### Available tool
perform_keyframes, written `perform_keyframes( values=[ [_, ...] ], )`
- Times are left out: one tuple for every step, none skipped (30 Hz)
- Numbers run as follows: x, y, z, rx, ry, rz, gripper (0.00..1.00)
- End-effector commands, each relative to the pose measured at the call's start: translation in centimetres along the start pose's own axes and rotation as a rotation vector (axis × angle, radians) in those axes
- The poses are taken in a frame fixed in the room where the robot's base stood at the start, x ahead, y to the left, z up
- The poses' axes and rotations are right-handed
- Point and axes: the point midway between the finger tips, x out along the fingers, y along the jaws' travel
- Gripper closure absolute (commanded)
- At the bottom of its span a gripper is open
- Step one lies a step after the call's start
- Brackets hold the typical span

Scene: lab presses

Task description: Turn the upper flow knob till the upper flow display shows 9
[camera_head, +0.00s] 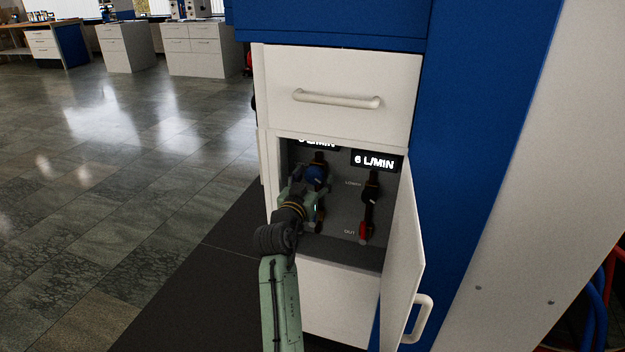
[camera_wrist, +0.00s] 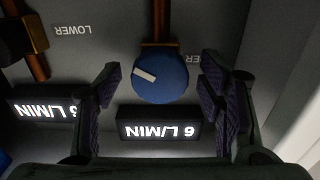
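The upper flow knob is blue and round with a white pointer mark, in the middle of the wrist view (camera_wrist: 160,78); it also shows in the head view (camera_head: 316,175). My gripper (camera_wrist: 160,85) is open, with one dark finger pad on each side of the knob and a gap to both. The upper flow display (camera_wrist: 158,131) is upside down in the wrist view and reads L/MIN with a digit that I cannot surely tell as 6 or 9. In the head view its top (camera_head: 317,143) is hidden by the cabinet edge.
The lower flow display (camera_head: 375,161) reads 6 L/MIN, above a dark lower knob (camera_head: 371,187) and a red-ended fitting (camera_head: 364,232). The open cabinet door (camera_head: 405,260) stands right of my arm. A closed drawer (camera_head: 335,85) is above the recess.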

Motion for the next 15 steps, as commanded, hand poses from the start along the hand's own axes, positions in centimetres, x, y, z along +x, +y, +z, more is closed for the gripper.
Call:
perform_keyframes(
  values=[
    [-0.01, -0.01, 0.00, 0.000, 0.000, 0.000, 0.40],
    [-0.02, -0.01, 0.00, 0.000, 0.000, 0.000, 0.42],
    [-0.02, -0.01, 0.00, 0.000, 0.000, 0.000, 0.45],
    [-0.02, -0.01, 0.00, 0.000, 0.000, 0.000, 0.47],
    [-0.03, -0.01, 0.00, 0.000, 0.000, 0.000, 0.49],
    [-0.03, -0.02, 0.00, 0.000, 0.000, 0.000, 0.51],
    [-0.03, -0.01, 0.00, 0.000, 0.000, 0.000, 0.53],
    [-0.03, -0.02, 0.00, 0.000, 0.000, 0.000, 0.55],
    [-0.03, -0.02, 0.00, 0.000, 0.000, 0.000, 0.58],
    [-0.03, -0.02, 0.00, -0.001, 0.000, 0.000, 0.60],
    [-0.03, -0.02, 0.00, -0.001, 0.000, 0.000, 0.62],
    [-0.04, -0.02, 0.00, -0.001, 0.000, 0.000, 0.65],
    [-0.04, -0.02, 0.00, -0.001, 0.000, 0.000, 0.67],
    [-0.04, -0.03, 0.00, -0.001, 0.000, 0.000, 0.69],
    [-0.04, -0.03, 0.00, -0.001, 0.000, 0.000, 0.71]
  ],
)
